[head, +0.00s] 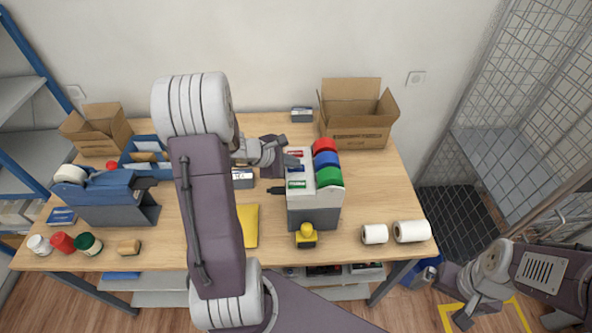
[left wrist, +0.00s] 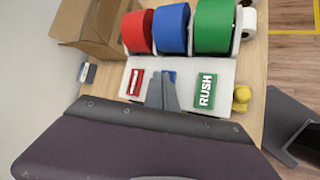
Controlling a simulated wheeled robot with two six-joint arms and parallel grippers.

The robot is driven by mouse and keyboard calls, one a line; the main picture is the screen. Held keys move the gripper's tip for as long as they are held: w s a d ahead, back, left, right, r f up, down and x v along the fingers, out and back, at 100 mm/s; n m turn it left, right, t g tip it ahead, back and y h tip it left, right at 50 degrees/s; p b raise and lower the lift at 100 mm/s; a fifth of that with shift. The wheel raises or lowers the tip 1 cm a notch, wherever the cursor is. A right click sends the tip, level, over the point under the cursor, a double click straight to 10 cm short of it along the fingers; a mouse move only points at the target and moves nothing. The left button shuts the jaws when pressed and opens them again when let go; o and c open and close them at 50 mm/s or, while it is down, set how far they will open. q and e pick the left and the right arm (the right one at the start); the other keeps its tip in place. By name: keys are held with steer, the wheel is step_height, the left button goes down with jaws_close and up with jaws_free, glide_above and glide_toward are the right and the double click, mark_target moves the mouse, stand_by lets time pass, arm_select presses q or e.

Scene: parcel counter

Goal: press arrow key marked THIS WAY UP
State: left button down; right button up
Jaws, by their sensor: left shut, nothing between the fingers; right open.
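The label machine (head: 315,195) is a white and grey box on the table with red, blue and green rolls along its side. Its white top has a red key (left wrist: 135,82), a blue key (left wrist: 171,76) and a green key reading RUSH (left wrist: 205,91). No THIS WAY UP lettering is readable; the blue key is mostly hidden behind my fingers. My left gripper (head: 293,162) is shut and empty, its tips over the blue key in the left wrist view (left wrist: 162,78). I cannot tell whether they touch it. My right gripper (head: 464,319) is open, off the table at lower right.
A yellow-topped stamp (head: 306,236) stands in front of the machine. White rolls (head: 411,231) lie to its right, and an open carton (head: 356,130) stands behind. A yellow envelope (head: 248,226) lies to the left. A blue tape dispenser (head: 108,198) is further left.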

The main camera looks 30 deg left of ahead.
mark_target(293, 169)
arm_select(q)
steer(key=shift+f, duration=0.15)
stand_by(0.5)
steer(key=shift+r, duration=0.55)
step_height(293, 169, up, 6)
steer(key=p, duration=0.4)
steer(key=shift+p, duration=0.4)
